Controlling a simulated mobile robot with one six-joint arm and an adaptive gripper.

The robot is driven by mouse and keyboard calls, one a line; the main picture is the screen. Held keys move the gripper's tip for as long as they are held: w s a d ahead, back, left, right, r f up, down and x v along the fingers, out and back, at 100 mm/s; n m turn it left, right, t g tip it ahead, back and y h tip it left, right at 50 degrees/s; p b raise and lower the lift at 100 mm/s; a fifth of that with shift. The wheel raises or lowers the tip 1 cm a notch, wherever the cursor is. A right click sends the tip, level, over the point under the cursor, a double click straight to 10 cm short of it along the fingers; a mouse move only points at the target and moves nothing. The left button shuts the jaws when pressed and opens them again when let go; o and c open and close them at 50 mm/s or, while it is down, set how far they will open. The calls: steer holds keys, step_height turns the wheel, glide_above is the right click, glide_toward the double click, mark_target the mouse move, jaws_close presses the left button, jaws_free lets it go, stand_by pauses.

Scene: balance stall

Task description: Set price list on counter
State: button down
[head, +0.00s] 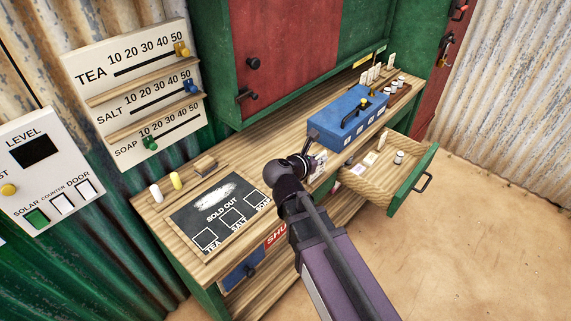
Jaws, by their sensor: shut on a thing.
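My gripper (308,164) is over the wooden counter (290,130), just left of a blue box. It is mostly hidden behind my wrist. It is shut on what looks like a small white card (320,163) with dark marks, though the grip itself is not clear. A cream price board (128,85) hangs on the left wall with rows for TEA, SALT and SOAP. Its yellow knob (182,48) and blue knob (191,86) are near 50.
The blue box (347,118) stands on the counter, with small white-topped items (400,82) and cards behind. A drawer (413,177) is open at right, holding cards and a small jar. A SOLD OUT blackboard (190,215), chalks (155,193) and an eraser (205,165) lie at left.

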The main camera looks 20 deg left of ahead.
steer(key=shift+w, duration=0.1)
steer(key=w+a+f+b, duration=0.1)
steer(key=w+a, duration=0.7)
steer(key=a, duration=0.4)
steer(key=shift+w+f, duration=0.15)
steer(key=shift+w, duration=0.1)
steer(key=f+b, duration=0.2)
steer(key=a+f+b, duration=0.1)
steer(key=b, duration=0.1)
steer(key=shift+w+f, duration=0.35)
steer(key=shift+w, duration=0.05)
steer(key=shift+f, duration=0.15)
stand_by(0.3)
steer(key=c, duration=0.8)
jaws_free()
steer(key=shift+o, duration=0.2)
